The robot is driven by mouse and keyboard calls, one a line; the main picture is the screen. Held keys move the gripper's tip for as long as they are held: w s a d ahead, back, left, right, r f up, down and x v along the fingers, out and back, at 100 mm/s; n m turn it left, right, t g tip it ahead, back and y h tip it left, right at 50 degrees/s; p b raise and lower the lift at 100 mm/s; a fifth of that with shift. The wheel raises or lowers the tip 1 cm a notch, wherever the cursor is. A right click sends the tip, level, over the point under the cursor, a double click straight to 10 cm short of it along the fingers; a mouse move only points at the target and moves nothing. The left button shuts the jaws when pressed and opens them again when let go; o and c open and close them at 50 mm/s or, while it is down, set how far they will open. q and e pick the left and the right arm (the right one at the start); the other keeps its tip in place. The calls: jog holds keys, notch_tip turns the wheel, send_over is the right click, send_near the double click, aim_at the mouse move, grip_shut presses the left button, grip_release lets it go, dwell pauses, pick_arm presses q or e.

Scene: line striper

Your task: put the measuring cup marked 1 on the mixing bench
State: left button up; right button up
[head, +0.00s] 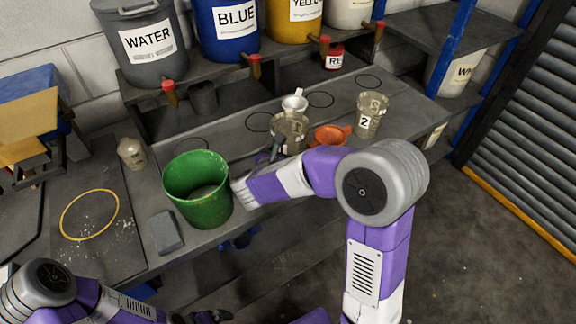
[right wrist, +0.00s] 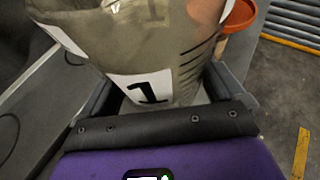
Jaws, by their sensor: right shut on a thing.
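The measuring cup marked 1 (head: 291,128) is a translucent, greyish cup at the middle of the grey bench (head: 225,138); its "1" label faces the right wrist camera (right wrist: 148,88). My right gripper (head: 273,152) is shut on this cup, with a dark finger on each side of it in the right wrist view. The cup looks roughly upright; whether its base touches the bench is unclear. My left gripper (head: 222,316) is at the bottom edge, away from the cup, and its jaws are too small to read.
A green bucket (head: 205,208) stands left of my right gripper. A yellow ring (head: 64,226) marks open bench at left; a grey block (head: 165,231) lies nearby.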

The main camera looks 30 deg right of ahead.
notch_tip(320, 180, down, 4)
jog(key=shift+f+b, duration=0.15)
jog(key=shift+b, duration=0.5)
jog(key=shift+f, duration=0.15)
jog(key=o, duration=0.9)
jog(key=shift+o, duration=0.2)
